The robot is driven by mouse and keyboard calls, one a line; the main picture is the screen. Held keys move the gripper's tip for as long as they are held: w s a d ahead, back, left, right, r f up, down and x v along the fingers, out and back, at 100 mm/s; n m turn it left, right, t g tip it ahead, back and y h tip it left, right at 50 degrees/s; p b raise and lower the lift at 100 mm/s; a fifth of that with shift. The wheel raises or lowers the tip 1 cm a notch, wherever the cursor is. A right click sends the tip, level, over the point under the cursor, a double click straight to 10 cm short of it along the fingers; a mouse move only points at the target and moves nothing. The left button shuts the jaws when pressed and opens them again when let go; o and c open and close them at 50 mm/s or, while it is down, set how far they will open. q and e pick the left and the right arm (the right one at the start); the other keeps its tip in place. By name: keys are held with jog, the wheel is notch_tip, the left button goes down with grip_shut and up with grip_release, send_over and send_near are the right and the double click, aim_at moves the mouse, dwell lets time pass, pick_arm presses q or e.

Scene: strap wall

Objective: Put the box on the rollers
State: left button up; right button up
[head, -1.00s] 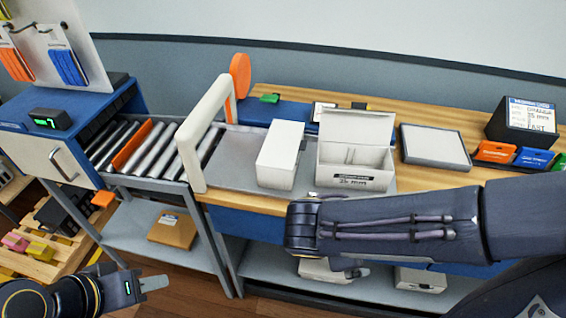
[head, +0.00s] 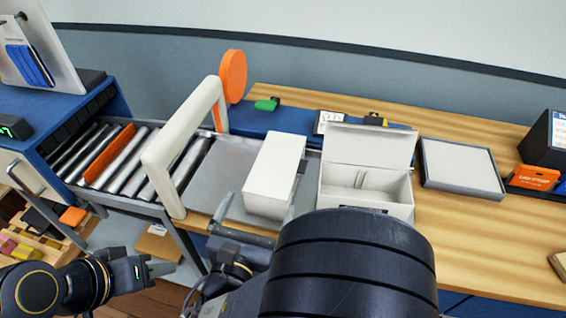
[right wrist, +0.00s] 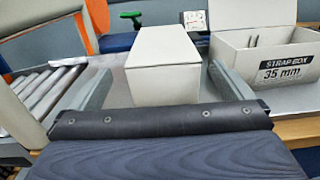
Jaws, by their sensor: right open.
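A closed white box (head: 272,180) stands on the grey metal bed, just right of the white arch (head: 185,148). The rollers (head: 122,160) lie left of the arch, with an orange bar across them. My right gripper (head: 256,214) is open at the box's near end. In the right wrist view the box (right wrist: 162,62) shows between the two spread fingers, with gaps at its sides. My left gripper (head: 150,268) is low at the left, away from the box, and its jaw opening is unclear.
An open white strap box (head: 362,190) marked 35 mm stands close right of the closed box. A grey tray (head: 462,168) lies further right. An orange disc (head: 232,76) rises behind the arch.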

aim_at(270, 180)
jog(key=p+x, duration=0.1)
jog(key=x, duration=0.7)
jog(key=shift+d, duration=0.2)
jog(key=c, duration=1.3)
jog(key=shift+r, duration=0.1)
jog(key=shift+r, duration=0.6)
jog(key=s+a+r, duration=0.6)
jog(key=s+r, duration=0.1)
jog(key=s+a+r, duration=0.3)
jog(key=s+r, duration=0.1)
jog(key=shift+a+r+p, duration=0.15)
jog(key=shift+r+p, duration=0.1)
jog(key=shift+p, duration=0.05)
